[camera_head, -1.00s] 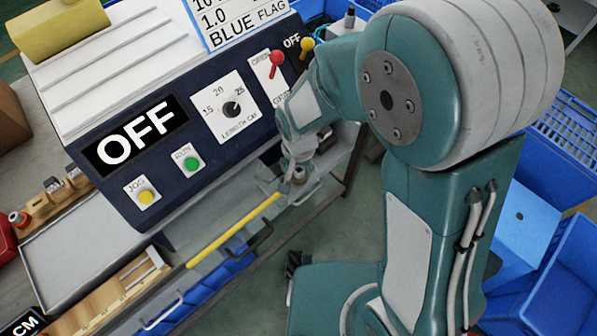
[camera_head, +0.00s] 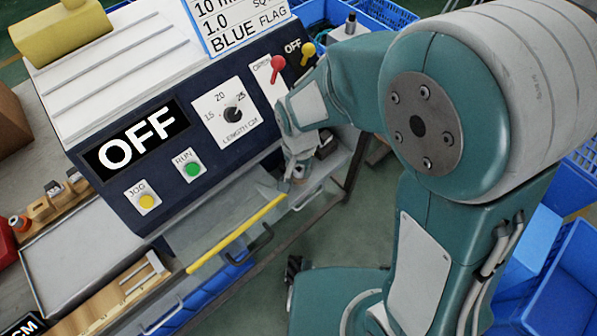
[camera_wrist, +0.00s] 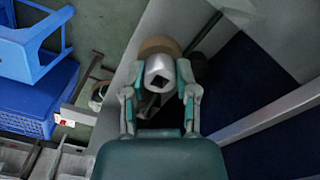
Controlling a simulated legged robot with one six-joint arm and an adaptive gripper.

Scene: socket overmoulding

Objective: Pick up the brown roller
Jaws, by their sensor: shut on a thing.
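In the wrist view, my gripper (camera_wrist: 160,70) has its two fingers closed around a grey metal end piece with a dark square hole. The brown roller (camera_wrist: 156,46) shows as a tan rounded body directly behind this piece, which appears to be its end. The rest of the roller is hidden by the metal end and the fingers. In the head view, my gripper (camera_head: 293,172) is small, below the front panel's right side. I cannot make out the roller there.
The dark control panel (camera_head: 222,165), with OFF display, knob and buttons, stands left of my gripper. A yellow bar (camera_head: 240,232) runs below it. Blue crates (camera_head: 545,265) stand at right; a blue stool (camera_wrist: 32,45) shows in the wrist view. Grey machine walls lie close beside the gripper.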

